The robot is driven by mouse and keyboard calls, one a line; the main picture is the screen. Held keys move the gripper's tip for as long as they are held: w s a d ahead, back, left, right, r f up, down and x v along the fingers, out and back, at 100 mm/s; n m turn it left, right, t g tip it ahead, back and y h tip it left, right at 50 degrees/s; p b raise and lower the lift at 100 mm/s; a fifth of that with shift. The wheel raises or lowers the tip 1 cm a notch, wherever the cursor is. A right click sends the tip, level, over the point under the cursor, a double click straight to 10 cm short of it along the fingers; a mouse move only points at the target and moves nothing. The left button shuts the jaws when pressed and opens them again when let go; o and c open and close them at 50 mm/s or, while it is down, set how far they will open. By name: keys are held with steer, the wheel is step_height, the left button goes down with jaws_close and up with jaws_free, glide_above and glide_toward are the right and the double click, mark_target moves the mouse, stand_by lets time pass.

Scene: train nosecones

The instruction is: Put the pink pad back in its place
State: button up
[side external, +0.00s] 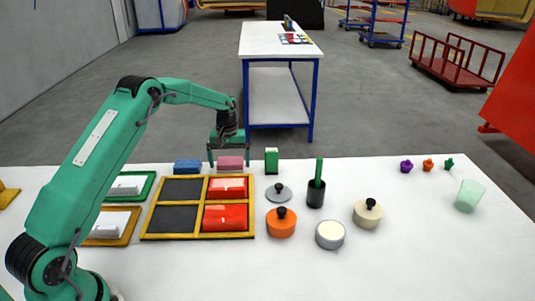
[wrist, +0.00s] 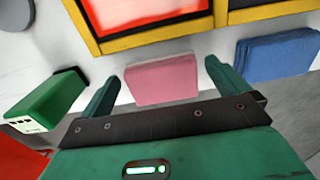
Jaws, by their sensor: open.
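The pink pad (side external: 230,163) lies on the white table just behind the yellow-framed tray (side external: 203,206). In the wrist view the pink pad (wrist: 163,82) shows between my two fingers, with a gap on each side. My gripper (side external: 228,158) is open and points down over the pad; it also shows in the wrist view (wrist: 164,84). I cannot tell exactly how high the fingertips are above the table. The tray has two dark, bare compartments on the left and two on the right that hold red blocks (side external: 226,218).
A blue pad (side external: 187,167) lies left of the pink pad, and a green box (side external: 271,161) stands to its right. Lidded pots, including an orange one (side external: 281,224), and a dark cup (side external: 316,193) stand right of the tray. The table's right front is clear.

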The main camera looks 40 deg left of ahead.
step_height(320, 180, up, 10)
steer(key=shift+r, duration=0.25)
stand_by(0.7)
step_height(320, 180, up, 9)
steer(key=m+t, duration=0.1)
steer(key=m, duration=0.1)
glide_above(230, 164)
steer(key=s+d, duration=0.5)
steer(key=s+d+r+m+t, duration=0.2)
steer(key=s+d+r, duration=0.4)
steer(key=s, duration=0.4)
steer(key=s+d+f+m+t, duration=0.1)
steer(key=s+d+m, duration=0.1)
steer(key=s, duration=0.7)
steer(key=s+d+f+m+t, duration=0.1)
steer(key=s+d+m, duration=0.2)
steer(key=s, duration=0.7)
steer(key=shift+s+d+f+t, duration=0.3)
steer(key=shift+d+f, duration=0.1)
steer(key=shift+d, duration=0.5)
